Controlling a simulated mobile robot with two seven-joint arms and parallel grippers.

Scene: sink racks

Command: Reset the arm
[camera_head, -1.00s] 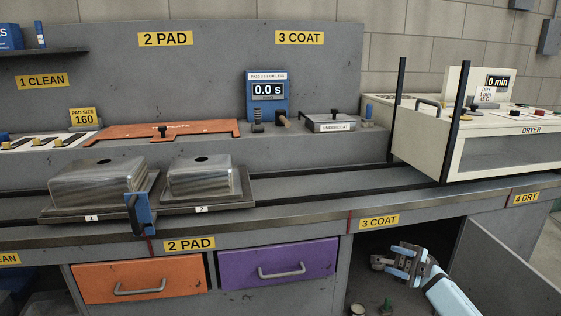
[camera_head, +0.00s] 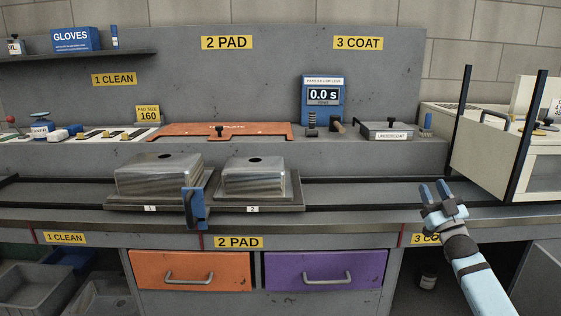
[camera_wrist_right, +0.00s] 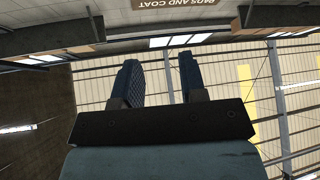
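My right gripper (camera_head: 436,191) is raised in front of the bench edge at the right, near the 3 COAT label, with its fingers pointing up. In the right wrist view its two blue fingers (camera_wrist_right: 157,82) stand apart with nothing between them, and the camera faces the ceiling. My left gripper is not in view.
Two metal sinks, one on the left rack (camera_head: 158,175) and one on the right rack (camera_head: 253,178), sit on the bench rail. Orange (camera_head: 191,271) and purple (camera_head: 325,270) drawers are shut. The dryer (camera_head: 520,160) stands right.

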